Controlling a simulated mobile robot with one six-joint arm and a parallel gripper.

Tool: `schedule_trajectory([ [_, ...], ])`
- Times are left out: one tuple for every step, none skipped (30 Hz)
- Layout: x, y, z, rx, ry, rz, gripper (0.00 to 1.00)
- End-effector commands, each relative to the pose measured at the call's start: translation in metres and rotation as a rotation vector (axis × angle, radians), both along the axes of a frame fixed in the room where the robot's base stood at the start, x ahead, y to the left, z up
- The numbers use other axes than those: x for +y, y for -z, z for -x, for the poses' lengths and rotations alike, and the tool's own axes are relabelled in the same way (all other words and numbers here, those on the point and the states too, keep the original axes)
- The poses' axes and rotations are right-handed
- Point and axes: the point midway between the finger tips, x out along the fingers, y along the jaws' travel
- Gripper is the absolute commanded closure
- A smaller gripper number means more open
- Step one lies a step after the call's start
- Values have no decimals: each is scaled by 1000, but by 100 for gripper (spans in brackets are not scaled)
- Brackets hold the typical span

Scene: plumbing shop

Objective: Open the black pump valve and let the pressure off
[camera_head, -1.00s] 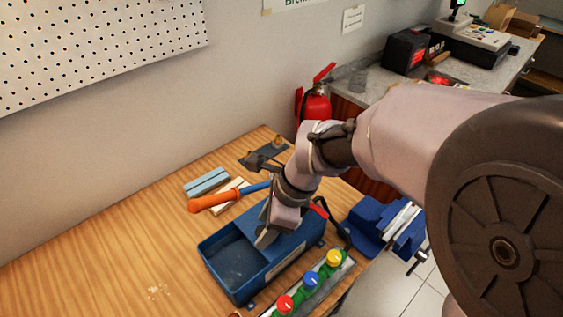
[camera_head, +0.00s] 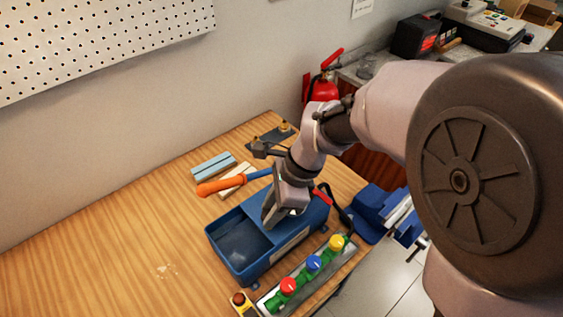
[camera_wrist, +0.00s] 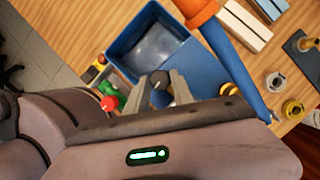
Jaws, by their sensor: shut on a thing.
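The blue test pump (camera_head: 285,245) with its open tank (camera_head: 238,245) stands on the wooden bench. It also shows in the wrist view (camera_wrist: 200,75). Its handle with an orange grip (camera_head: 222,186) reaches out to the left. My gripper (camera_head: 268,222) points down at the pump's top beside the tank. In the wrist view my gripper (camera_wrist: 160,82) is shut on a small dark round knob (camera_wrist: 160,77), which looks like the black valve. The fingers hide part of the knob, and its turn angle cannot be told. In the head view the knob is hidden.
A rail with red (camera_head: 288,286), blue (camera_head: 314,263) and yellow (camera_head: 336,242) valves lies in front of the pump. A blue vise (camera_head: 375,212) is at the right. Light blue bars (camera_head: 212,167) lie behind. The bench's left is mostly clear.

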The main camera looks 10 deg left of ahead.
Motion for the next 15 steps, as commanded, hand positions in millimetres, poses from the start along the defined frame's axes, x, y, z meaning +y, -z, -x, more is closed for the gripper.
schedule_trajectory([
  [0, -4, 0, 3, -37, 2, 100],
  [0, -4, -1, 3, -64, 1, 100],
  [0, -4, -1, 2, -103, 1, 100],
  [0, -4, -1, 3, -131, 1, 100],
  [0, -4, -1, 2, -160, 2, 100],
  [1, -4, -1, 2, -199, 2, 100],
  [1, -4, -1, 3, -228, 1, 100],
  [1, -4, -2, 2, -255, 1, 100],
  [1, -4, -2, 3, -295, 1, 100],
  [1, -4, -2, 2, -323, 1, 100],
  [1, -4, -2, 2, -352, 1, 100],
  [2, -4, -2, 3, -390, 1, 100],
  [2, -4, -2, 3, -419, 1, 100],
  [2, -4, -3, 3, -447, 1, 100],
  [2, -4, -3, 2, -486, 2, 100],
])
